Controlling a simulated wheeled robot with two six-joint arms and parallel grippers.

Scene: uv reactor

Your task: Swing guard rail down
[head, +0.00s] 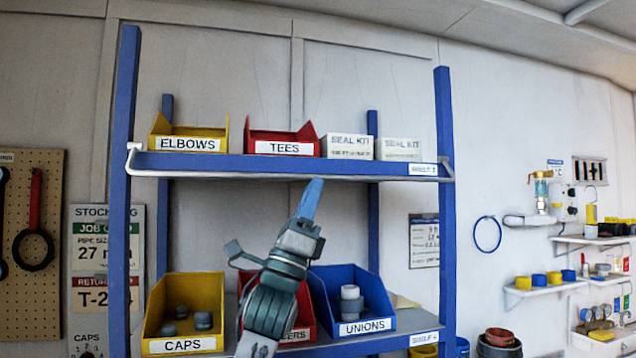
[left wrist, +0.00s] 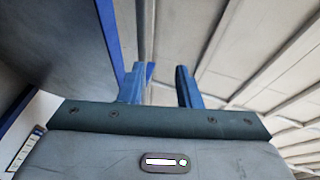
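The guard rail (head: 230,177) is a thin white bar along the front of the upper shelf (head: 225,163). Its bent ends sit near the two front posts, and its long part runs along the shelf's lower front edge. My left gripper (head: 311,198) points up in front of the rack, its blue fingertips close below the rail's middle in the picture. Whether it touches the rail cannot be told. In the left wrist view, the two blue fingers (left wrist: 160,86) stand apart with nothing seen between them. My right gripper is not in view.
A yellow ELBOWS bin (head: 188,144), a red TEES bin (head: 283,147) and white seal kit boxes (head: 347,146) stand on the upper shelf. Below, the yellow CAPS bin (head: 183,345), a red bin partly hidden by my arm, and the blue UNIONS bin (head: 365,328) stand on the lower shelf.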

